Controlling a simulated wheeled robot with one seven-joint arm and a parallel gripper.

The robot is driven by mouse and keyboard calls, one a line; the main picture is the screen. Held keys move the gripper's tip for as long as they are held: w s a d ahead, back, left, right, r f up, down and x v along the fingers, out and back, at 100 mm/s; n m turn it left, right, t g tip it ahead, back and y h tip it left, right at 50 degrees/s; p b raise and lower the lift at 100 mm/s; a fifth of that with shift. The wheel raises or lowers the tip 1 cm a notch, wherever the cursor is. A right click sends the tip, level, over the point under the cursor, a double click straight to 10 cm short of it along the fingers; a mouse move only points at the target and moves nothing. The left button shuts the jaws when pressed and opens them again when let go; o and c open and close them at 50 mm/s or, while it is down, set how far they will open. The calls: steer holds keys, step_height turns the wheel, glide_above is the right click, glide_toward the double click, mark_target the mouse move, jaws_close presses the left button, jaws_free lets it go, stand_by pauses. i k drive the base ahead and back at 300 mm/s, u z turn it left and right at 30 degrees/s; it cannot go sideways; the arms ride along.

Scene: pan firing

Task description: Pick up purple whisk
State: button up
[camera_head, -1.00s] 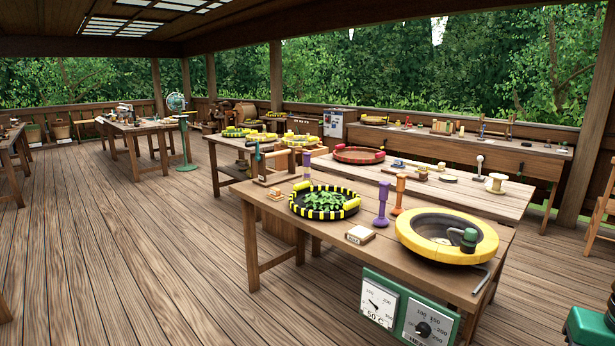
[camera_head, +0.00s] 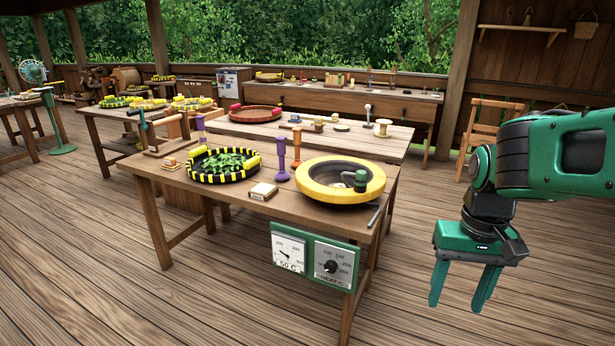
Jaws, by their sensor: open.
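A purple upright tool, likely the purple whisk (camera_head: 281,158), stands on the near wooden table (camera_head: 150,185), between a tray of green leaves and a yellow-rimmed pan. Its fine shape is too small to make out. A second, smaller purple upright piece (camera_head: 201,128) stands farther back by the wooden rack at the left. My gripper (camera_head: 458,302) is green, points down and is open with nothing between its fingers. It hangs over the floor to the right of the table, well apart from both purple pieces.
An orange upright tool (camera_head: 297,150) stands close beside the purple one. The yellow-rimmed pan (camera_head: 341,197), the black-and-yellow leaf tray (camera_head: 224,178) and a small block (camera_head: 263,191) surround it. A dial panel (camera_head: 313,259) hangs on the table's front. A chair (camera_head: 490,130) stands behind my arm.

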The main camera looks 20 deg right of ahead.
mark_target(199, 118)
steer(key=z, duration=0.05)
steer(key=k, duration=0.95)
steer(key=u, duration=0.85)
steer(key=i, duration=1.25)
steer(key=u, duration=0.65)
steer(key=i, duration=2.35)
steer(key=z, duration=0.35)
steer(key=i, duration=1.2)
steer(key=z, duration=1)
steer(key=i, duration=0.85)
steer(key=z, duration=0.75)
